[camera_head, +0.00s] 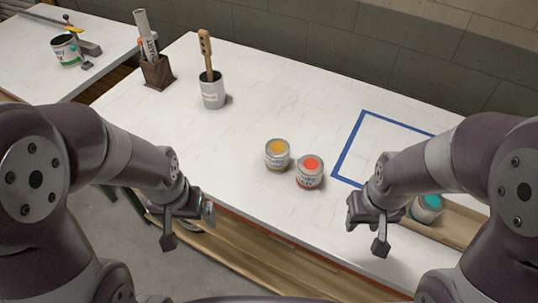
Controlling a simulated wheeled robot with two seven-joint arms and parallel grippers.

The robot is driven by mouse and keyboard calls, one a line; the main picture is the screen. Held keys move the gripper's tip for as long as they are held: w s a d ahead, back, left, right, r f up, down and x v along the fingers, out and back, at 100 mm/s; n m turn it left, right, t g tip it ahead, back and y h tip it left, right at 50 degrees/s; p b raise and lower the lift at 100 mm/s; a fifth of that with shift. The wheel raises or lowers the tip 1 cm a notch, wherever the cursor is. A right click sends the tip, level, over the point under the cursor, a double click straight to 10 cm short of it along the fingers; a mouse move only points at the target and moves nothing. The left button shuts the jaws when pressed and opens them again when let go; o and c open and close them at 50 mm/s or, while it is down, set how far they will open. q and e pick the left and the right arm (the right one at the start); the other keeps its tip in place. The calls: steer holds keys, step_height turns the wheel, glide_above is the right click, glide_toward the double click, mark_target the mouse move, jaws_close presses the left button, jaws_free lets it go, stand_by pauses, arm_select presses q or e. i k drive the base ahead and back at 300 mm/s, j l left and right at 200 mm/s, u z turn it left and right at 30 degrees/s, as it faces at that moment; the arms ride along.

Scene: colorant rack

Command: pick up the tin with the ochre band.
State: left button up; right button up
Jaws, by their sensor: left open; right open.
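The tin with the ochre band (277,155) stands upright on the white table, with an ochre spot on its lid. A similar tin with a red lid spot (310,173) stands close to its right and slightly nearer to me. My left gripper (188,228) is open and empty, in front of the table's near edge, to the left of and nearer than the ochre tin. My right gripper (365,232) is open and empty, to the right of and nearer than the red tin.
A teal-lidded tin (427,207) stands at right, partly behind my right arm. A blue tape outline (349,146) marks the table. A grey cup (212,92) with a brush and a brown holder (157,72) stand at the back left. The middle left is clear.

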mark_target(277, 150)
steer(key=i+j+z, duration=0.1)
steer(key=j, duration=0.3)
steer(key=i+j+z, duration=0.1)
steer(key=j, duration=0.3)
steer(key=i+j+z, duration=0.1)
steer(key=j, duration=0.3)
steer(key=z, duration=1.65)
steer(key=i+j, duration=0.05)
